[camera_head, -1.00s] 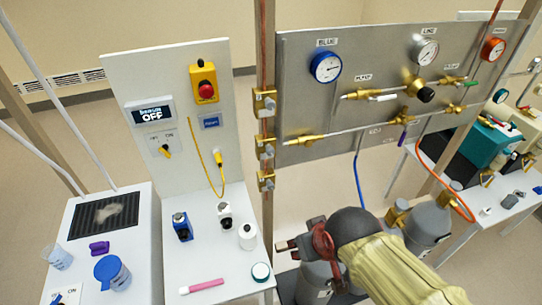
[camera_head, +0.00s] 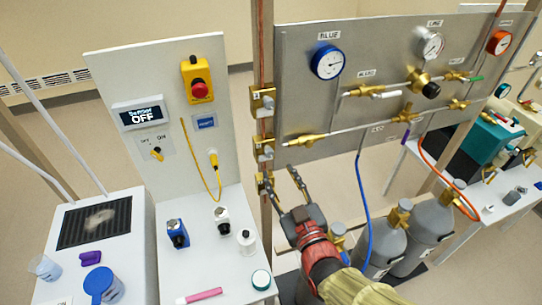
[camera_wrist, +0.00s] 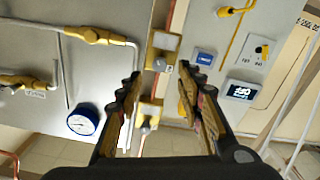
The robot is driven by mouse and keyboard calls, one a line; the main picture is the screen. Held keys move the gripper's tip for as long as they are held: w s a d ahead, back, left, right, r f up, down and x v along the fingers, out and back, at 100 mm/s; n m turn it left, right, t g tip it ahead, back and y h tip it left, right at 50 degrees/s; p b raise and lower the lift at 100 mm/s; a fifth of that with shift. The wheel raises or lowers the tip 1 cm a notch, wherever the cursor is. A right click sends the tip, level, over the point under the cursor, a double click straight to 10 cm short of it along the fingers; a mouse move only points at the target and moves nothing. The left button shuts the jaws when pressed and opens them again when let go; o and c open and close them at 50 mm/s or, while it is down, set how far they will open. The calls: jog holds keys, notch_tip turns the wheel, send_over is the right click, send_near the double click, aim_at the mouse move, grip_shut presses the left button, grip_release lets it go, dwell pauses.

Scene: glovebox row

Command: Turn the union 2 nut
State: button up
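My gripper (camera_head: 282,182) is open and empty, its two fingers pointing up toward the copper-coloured post. In the wrist view its fingers (camera_wrist: 160,82) stand apart, with a brass block (camera_wrist: 150,112) showing between them, farther off. Brass blocks with grey centres sit on the post, an upper one (camera_head: 262,98) and a lower one (camera_head: 265,148); another low on the post is largely hidden by a finger. Brass fittings sit on the panel's pipes, including a left one (camera_head: 306,139) and a right one (camera_head: 407,113). No readable label tells which is union 2.
A steel panel (camera_head: 300,75) carries a blue gauge (camera_head: 328,62). A white board at left holds a yellow box with a red button (camera_head: 198,80). Bottles stand on the white table (camera_head: 205,265). Grey cylinders (camera_head: 433,222) and a blue hose (camera_head: 363,215) are right of my arm.

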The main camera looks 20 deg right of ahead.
aim_at(271, 155)
jog(key=w+b, duration=0.1)
jog(key=w, duration=0.5)
jog(key=shift+w, duration=0.15)
jog(key=shift+w+r, duration=0.15)
jog(key=shift+w, duration=0.65)
jog(key=shift+c, duration=1.2)
grip_shut()
